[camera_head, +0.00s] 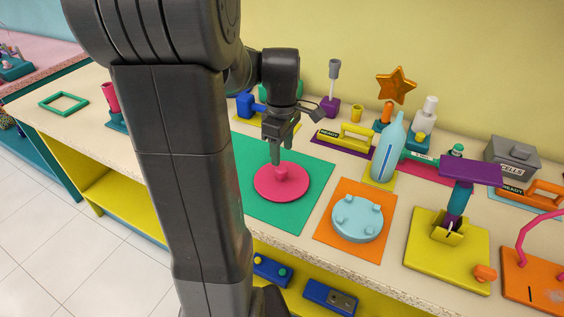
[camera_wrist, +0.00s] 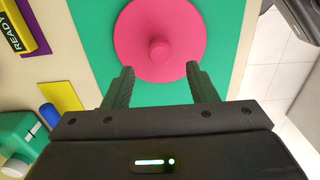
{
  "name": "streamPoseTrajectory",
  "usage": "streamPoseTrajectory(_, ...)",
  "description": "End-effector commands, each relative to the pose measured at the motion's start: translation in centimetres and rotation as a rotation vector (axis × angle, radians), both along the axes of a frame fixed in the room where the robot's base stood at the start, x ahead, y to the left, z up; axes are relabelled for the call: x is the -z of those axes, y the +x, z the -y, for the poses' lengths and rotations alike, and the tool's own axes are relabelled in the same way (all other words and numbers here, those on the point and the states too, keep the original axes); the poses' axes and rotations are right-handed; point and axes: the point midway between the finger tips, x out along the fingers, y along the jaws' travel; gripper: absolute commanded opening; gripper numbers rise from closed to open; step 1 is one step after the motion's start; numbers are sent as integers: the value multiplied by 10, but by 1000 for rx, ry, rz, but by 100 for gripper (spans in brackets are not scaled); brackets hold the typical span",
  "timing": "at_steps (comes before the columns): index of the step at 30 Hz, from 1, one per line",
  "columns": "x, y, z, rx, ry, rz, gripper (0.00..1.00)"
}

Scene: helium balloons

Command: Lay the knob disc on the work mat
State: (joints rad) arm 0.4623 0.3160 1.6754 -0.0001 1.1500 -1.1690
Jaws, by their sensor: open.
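The knob disc (camera_head: 281,183) is a flat pink disc with a small knob in its middle. It lies on the green work mat (camera_head: 313,168) in the head view. The wrist view shows the same disc (camera_wrist: 176,22) and its round knob (camera_wrist: 160,50), with green mat (camera_wrist: 226,66) around it. My gripper (camera_head: 277,158) is above the disc, close over the knob. In the wrist view my gripper (camera_wrist: 160,82) has its two fingers apart with nothing between the tips, and the knob lies just beyond them.
An orange mat with a light blue pegged disc (camera_head: 358,218) lies to the right. A green square frame (camera_head: 63,103) lies on the counter at left.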

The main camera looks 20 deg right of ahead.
Motion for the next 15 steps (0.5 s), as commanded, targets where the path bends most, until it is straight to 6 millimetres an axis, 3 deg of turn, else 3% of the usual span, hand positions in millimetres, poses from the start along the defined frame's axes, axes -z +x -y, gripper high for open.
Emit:
streamPoseTrajectory(6, -35, 0, 0, 0, 0, 1, 52)
streamPoseTrajectory(15, -45, 0, 0, 0, 0, 0, 52)
